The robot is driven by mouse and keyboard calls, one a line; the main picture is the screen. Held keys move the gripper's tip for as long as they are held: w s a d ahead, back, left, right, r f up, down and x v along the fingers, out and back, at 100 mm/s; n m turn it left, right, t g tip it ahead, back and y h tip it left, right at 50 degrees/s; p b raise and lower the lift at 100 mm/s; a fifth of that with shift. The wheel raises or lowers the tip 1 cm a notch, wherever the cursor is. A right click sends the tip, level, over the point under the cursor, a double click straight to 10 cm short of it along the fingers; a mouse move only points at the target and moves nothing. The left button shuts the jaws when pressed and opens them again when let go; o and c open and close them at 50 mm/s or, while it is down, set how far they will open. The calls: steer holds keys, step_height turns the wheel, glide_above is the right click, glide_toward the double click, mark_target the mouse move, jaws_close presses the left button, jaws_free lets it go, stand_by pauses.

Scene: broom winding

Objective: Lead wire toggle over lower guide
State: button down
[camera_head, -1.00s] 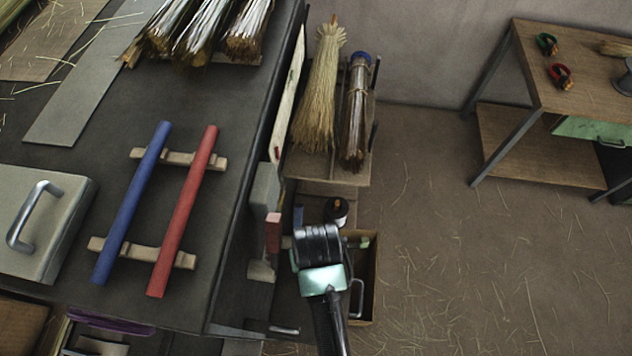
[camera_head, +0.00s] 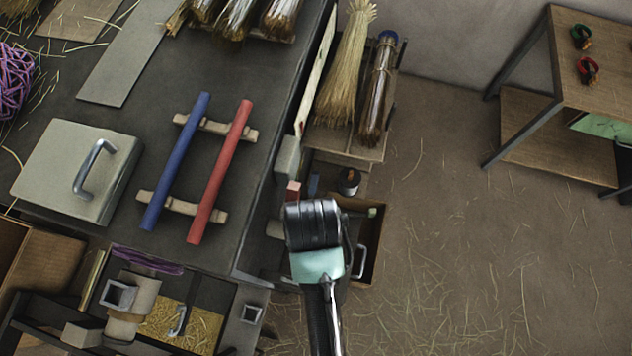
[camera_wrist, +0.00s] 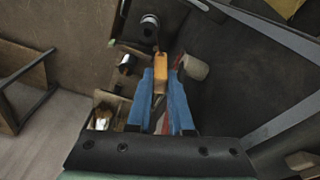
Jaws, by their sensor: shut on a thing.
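In the wrist view, my gripper (camera_wrist: 160,88) has two blue fingers closed on an orange-tan toggle (camera_wrist: 159,68), which sticks out past the fingertips. A reddish strip shows between the fingers lower down.
The bench (camera_head: 262,190) carries a blue rod (camera_head: 176,160) and a red rod (camera_head: 219,170) on wooden rests, and a handled grey box (camera_head: 80,170). An open drawer (camera_head: 372,245) is close right of my wrist. A side table (camera_head: 590,85) stands right. Straw-littered floor lies between.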

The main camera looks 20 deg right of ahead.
step_height(320, 180, up, 7)
steer(key=s+a+p, duration=0.2)
steer(key=p, duration=0.2)
steer(key=s+a, duration=0.8)
steer(key=a, duration=0.2)
step_height(320, 180, down, 22)
steer(key=b, duration=1.2)
steer(key=shift+w+d+r, duration=0.2)
steer(key=shift+d, duration=0.2)
